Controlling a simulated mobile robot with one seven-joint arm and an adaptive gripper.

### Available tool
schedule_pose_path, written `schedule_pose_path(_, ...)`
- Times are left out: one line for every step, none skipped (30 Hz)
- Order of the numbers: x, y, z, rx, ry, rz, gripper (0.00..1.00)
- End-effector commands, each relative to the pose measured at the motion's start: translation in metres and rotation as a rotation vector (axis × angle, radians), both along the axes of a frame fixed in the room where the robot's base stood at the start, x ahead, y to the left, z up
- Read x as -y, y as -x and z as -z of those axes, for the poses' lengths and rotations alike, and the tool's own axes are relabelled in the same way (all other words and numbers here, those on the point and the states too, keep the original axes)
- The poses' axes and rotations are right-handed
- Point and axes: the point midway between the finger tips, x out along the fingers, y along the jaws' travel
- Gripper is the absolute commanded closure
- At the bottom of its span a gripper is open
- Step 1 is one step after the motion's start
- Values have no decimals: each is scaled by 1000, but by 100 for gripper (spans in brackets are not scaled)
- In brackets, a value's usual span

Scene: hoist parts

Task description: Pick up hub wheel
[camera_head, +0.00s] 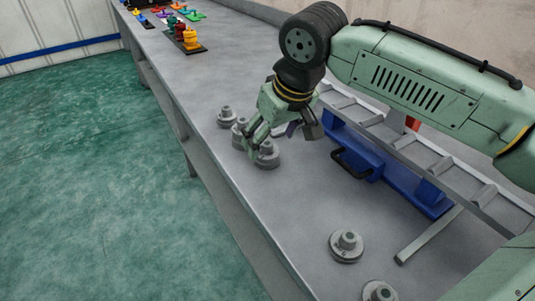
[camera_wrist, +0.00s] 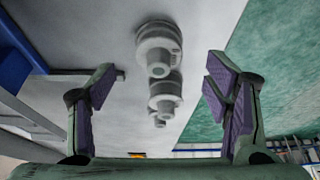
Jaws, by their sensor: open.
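Several grey stepped hub wheels stand on the grey workbench (camera_head: 300,200). Three are in a row near its left edge: a far one (camera_head: 227,117), a middle one (camera_head: 240,129) partly hidden by my gripper, and a nearer one (camera_head: 267,155). Two more stand at the front, one hub wheel (camera_head: 346,246) whole and another (camera_head: 379,292) cut by the frame. My gripper (camera_head: 281,141) is open just above the row, close to the nearer wheel. In the wrist view, a large hub wheel (camera_wrist: 158,50) and a smaller-looking one (camera_wrist: 164,95) show between the spread fingers, apart from both pads.
A blue box with a black handle (camera_head: 352,164) and a grey ladder-like rack (camera_head: 430,165) stand right of the row. A grey bar (camera_head: 428,235) lies before them. Coloured parts (camera_head: 183,36) sit at the far end. Bare bench lies between the row and front wheels.

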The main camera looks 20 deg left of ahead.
Motion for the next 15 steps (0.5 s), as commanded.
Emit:
schedule_pose_path(-1, -1, 4, -1, 5, 0, 29)
schedule_pose_path(-3, -3, 8, -1, 5, 0, 29)
schedule_pose_path(-5, -4, 14, 0, 6, 0, 29)
schedule_pose_path(-7, -6, 18, 0, 6, -1, 29)
schedule_pose_path(-8, -7, 23, 0, 6, 0, 29)
schedule_pose_path(-10, -9, 28, -1, 4, -1, 29)
schedule_pose_path(-12, -9, 32, -1, 4, -1, 29)
schedule_pose_path(-13, -10, 35, -1, 3, -1, 29)
schedule_pose_path(-14, -11, 39, -1, 3, -1, 29)
schedule_pose_path(-14, -11, 41, -1, 2, -1, 29)
schedule_pose_path(-15, -12, 42, 0, 1, -1, 29)
schedule_pose_path(-15, -12, 43, 0, 0, -1, 29)
schedule_pose_path(-15, -12, 43, 0, 0, 0, 29)
schedule_pose_path(-15, -12, 44, 0, 0, 0, 29)
schedule_pose_path(-15, -12, 43, -1, -1, 0, 29)
